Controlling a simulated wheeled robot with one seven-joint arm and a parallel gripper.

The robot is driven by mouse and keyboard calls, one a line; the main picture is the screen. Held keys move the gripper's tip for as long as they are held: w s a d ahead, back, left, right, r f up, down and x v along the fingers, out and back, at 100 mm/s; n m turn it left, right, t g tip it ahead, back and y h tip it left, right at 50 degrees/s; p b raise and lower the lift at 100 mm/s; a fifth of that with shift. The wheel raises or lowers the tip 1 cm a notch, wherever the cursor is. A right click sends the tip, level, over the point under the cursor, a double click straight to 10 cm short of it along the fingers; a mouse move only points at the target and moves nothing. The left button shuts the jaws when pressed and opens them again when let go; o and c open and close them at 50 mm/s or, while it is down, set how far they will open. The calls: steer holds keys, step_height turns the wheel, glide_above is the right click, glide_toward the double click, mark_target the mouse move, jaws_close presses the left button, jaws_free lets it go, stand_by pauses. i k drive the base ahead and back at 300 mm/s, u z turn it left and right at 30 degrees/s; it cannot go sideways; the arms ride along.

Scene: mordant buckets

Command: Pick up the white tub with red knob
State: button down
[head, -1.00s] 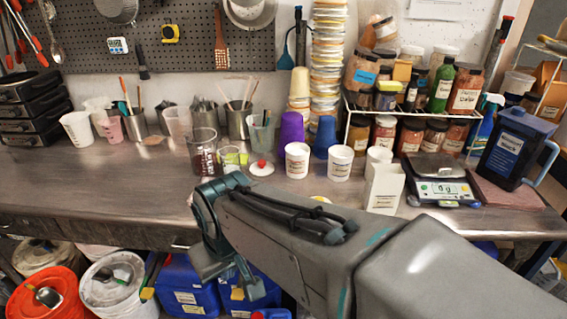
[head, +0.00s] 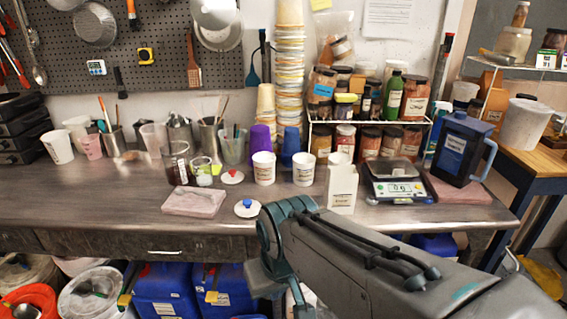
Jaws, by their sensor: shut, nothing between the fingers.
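The white tub with red knob (head: 232,176) is a low, round white piece with a small red knob on top. It sits on the steel bench, just right of the small clear cups. A similar white tub with a blue knob (head: 247,208) sits nearer the bench's front edge. My gripper (head: 290,295) hangs low in front of the bench edge, below and right of both tubs and apart from them. It is shut and empty; its fingertips are partly hidden by my own arm and the bottom edge of the picture.
A pink slab (head: 194,202) lies left of the blue-knobbed tub. Clear beakers (head: 177,165) stand behind it. Two white cups (head: 264,168), a white carton (head: 342,188) and a scale (head: 394,184) stand to the right. The bench's front left (head: 90,205) is clear.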

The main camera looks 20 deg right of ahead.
mark_target(265, 169)
steer(key=z, duration=0.4)
steer(key=i, duration=1)
steer(key=k, duration=1)
steer(key=u, duration=1.2)
steer(key=i, duration=0.65)
steer(key=z, duration=1.15)
steer(key=i, duration=0.5)
steer(key=z, duration=0.05)
